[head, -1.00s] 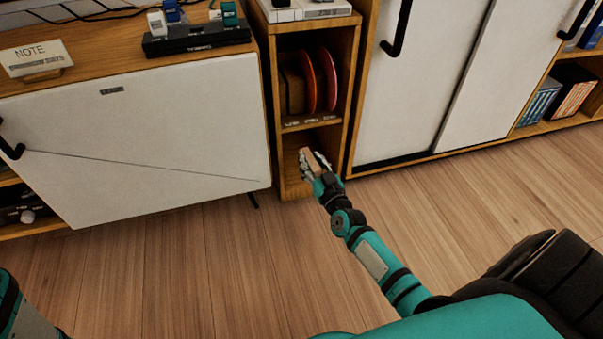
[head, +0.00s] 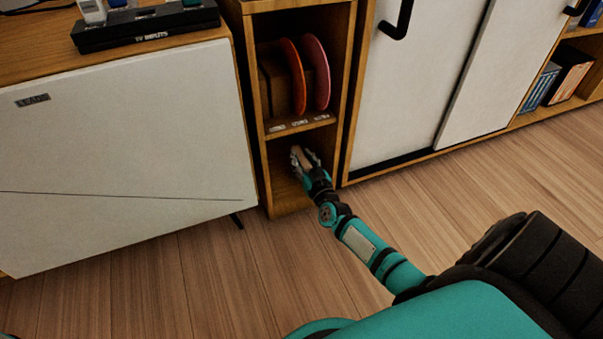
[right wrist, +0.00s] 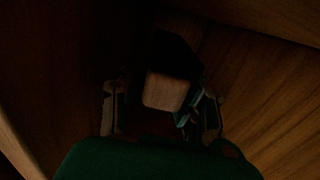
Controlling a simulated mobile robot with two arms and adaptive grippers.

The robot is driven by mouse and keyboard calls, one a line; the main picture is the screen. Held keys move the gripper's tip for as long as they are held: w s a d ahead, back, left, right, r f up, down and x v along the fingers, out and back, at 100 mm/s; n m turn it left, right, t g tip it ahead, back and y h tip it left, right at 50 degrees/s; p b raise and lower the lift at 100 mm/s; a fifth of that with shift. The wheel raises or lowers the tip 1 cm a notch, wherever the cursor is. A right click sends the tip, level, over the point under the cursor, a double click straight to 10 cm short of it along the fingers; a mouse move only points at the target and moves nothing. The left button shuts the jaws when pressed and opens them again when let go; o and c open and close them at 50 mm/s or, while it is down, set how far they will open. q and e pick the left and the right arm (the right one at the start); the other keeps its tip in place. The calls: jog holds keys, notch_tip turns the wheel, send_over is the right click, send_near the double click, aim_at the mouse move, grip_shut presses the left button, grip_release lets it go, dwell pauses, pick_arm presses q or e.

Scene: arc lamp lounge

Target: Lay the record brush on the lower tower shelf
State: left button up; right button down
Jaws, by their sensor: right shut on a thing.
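My right gripper (head: 305,160) is inside the lower compartment of the narrow wooden tower. It is shut on the record brush (head: 303,157), a small block with a pale wooden top. In the dark right wrist view the brush (right wrist: 166,90) sits between the two fingers (right wrist: 160,112), with a black part beyond the wood. The lower tower shelf (head: 290,199) is the bare wooden floor of that compartment. I cannot tell whether the brush touches it. My left gripper is not in view.
Above, the tower's upper shelf (head: 300,124) holds an orange disc (head: 294,78), a pink disc (head: 316,72) and a brown block. A white-fronted cabinet (head: 120,160) stands left, and sliding white doors (head: 415,90) stand right. The wooden floor (head: 440,210) in front is clear.

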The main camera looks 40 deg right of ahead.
notch_tip(320, 180, down, 4)
jog(key=b, duration=0.3)
jog(key=shift+r, duration=0.35)
jog(key=shift+f, duration=0.15)
jog(key=c, duration=1)
grip_release()
jog(key=shift+s+r+p, duration=0.2)
jog(key=shift+s+p, duration=0.05)
jog(key=shift+p, duration=0.1)
jog(key=p+v, duration=0.6)
jog(key=v, duration=0.5)
jog(key=shift+s+a, duration=0.2)
